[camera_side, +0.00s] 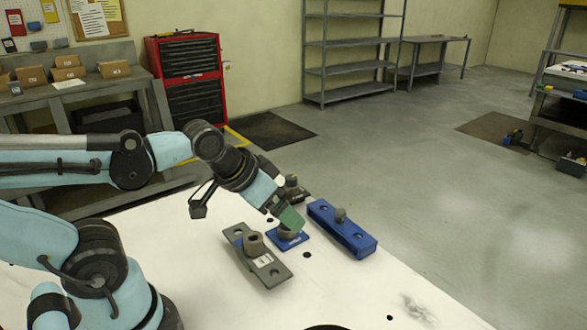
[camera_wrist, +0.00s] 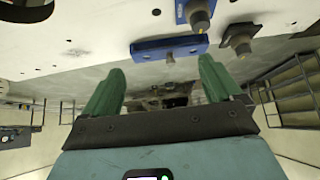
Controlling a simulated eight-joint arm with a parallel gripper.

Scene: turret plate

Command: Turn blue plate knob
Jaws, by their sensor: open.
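In the side view a small blue plate (camera_side: 283,242) with a grey knob lies on the white table, partly hidden by my gripper. A longer blue plate (camera_side: 350,240) with a short grey knob (camera_side: 341,215) lies to its right. My gripper (camera_side: 290,217) has green fingers and is over or beside the small blue plate's knob; contact cannot be told. In the wrist view the green fingers (camera_wrist: 162,85) are spread with nothing between them. There, a blue plate with a knob (camera_wrist: 200,20) is at the top, and a blue bar (camera_wrist: 172,47) lies beyond the fingertips.
A grey plate (camera_side: 275,277) with a knob lies to the left of the small blue plate. A dark plate with a knob (camera_side: 291,190) lies behind; a dark knobbed piece also shows in the wrist view (camera_wrist: 238,40). The table's front right is mostly clear.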

